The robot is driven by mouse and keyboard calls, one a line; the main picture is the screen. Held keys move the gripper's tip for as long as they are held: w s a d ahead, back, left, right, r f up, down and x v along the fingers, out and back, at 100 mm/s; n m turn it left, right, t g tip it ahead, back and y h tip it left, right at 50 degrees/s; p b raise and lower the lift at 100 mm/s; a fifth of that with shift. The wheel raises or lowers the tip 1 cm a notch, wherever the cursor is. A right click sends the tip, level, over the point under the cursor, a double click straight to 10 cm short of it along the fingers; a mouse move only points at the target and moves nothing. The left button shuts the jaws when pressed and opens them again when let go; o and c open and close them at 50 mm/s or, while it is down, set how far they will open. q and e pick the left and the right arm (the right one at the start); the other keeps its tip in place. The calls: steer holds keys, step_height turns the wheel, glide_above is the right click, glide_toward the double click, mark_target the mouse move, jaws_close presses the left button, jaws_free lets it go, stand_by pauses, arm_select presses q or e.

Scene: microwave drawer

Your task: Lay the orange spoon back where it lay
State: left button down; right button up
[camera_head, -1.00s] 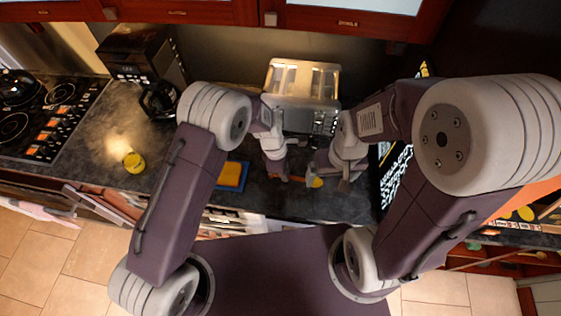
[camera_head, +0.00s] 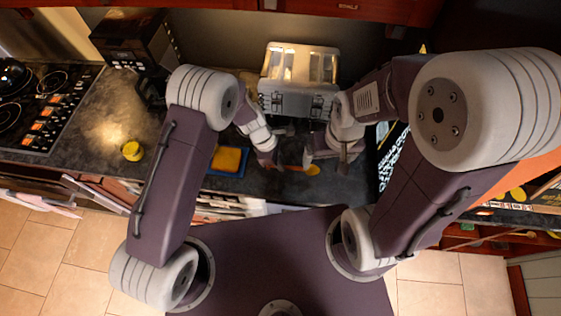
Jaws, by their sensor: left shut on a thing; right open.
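The orange spoon (camera_head: 311,170) shows at the front middle of the dark counter, its bowl to the right and its thin handle running left. My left gripper (camera_head: 275,162) is at the handle's left end and is shut on the spoon. Its fingertips are small and partly hidden by the wrist. I cannot tell whether the spoon touches the counter. My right gripper (camera_head: 325,160) is open, just above and to the right of the spoon's bowl, with nothing seen between its fingers.
A silver toaster (camera_head: 296,102) stands behind the grippers. A yellow sponge on a blue tray (camera_head: 213,174) lies to the left. A yellow cup (camera_head: 132,151), a coffee maker (camera_head: 135,45) and a stove (camera_head: 45,110) are further left. A black patterned board (camera_head: 388,155) is at right.

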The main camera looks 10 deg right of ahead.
arm_select(q)
step_height(320, 180, down, 5)
steer(key=b, duration=0.3)
steer(key=shift+d+r, duration=0.15)
steer(key=shift+r, duration=0.05)
steer(key=shift+f+b, duration=0.55)
steer(key=shift+f, duration=0.05)
steer(key=c, duration=1.4)
jaws_free()
steer(key=shift+r, duration=0.1)
steer(key=b+v, duration=0.1)
steer(key=v, duration=0.8)
